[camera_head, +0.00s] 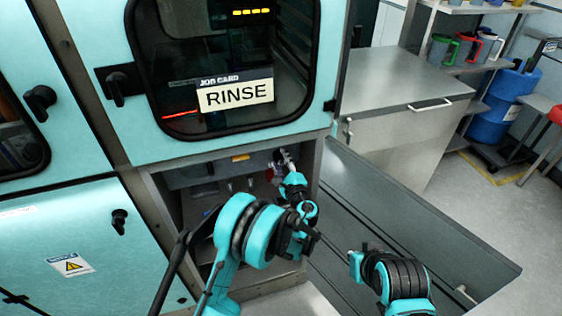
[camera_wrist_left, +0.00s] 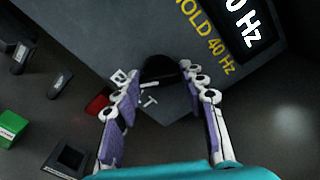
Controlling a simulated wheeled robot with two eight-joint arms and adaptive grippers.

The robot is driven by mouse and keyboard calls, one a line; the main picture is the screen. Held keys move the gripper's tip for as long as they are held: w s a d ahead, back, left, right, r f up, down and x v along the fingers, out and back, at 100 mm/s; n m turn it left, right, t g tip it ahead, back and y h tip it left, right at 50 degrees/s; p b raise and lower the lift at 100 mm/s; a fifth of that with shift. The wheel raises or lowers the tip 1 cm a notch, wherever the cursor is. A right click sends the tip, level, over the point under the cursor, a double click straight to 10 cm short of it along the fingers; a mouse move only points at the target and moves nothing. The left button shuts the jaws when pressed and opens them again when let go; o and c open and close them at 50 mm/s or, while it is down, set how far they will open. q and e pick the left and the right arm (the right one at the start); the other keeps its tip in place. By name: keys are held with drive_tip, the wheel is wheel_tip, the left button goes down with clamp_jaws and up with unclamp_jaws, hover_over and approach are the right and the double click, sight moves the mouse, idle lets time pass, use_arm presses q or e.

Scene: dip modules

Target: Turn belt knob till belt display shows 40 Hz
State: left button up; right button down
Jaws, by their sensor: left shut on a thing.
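The belt knob (camera_wrist_left: 160,69) is a dark round knob on a grey panel, between the fingertips of my left gripper in the left wrist view. My left gripper (camera_wrist_left: 160,78) is shut on it, one finger on each side. The belt display (camera_wrist_left: 246,22) at the upper right is cut off by the frame and shows "0 Hz"; any digit before it is out of view. A yellow label beside it ends in "OLD 40 Hz". In the head view, my left gripper (camera_head: 282,158) reaches into the open bay under the RINSE door, where the knob is hard to make out.
The teal machine door with the RINSE card (camera_head: 235,95) is above the bay. A bay side wall (camera_head: 319,170) stands close to the right of my left arm. Small dark parts and a green block (camera_wrist_left: 12,125) lie left of the knob. My right arm is at lower right.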

idle(0.4)
use_arm(q)
drive_tip(key=o, duration=1.2)
drive_tip(key=shift+c, duration=0.2)
drive_tip(key=v, duration=1.2)
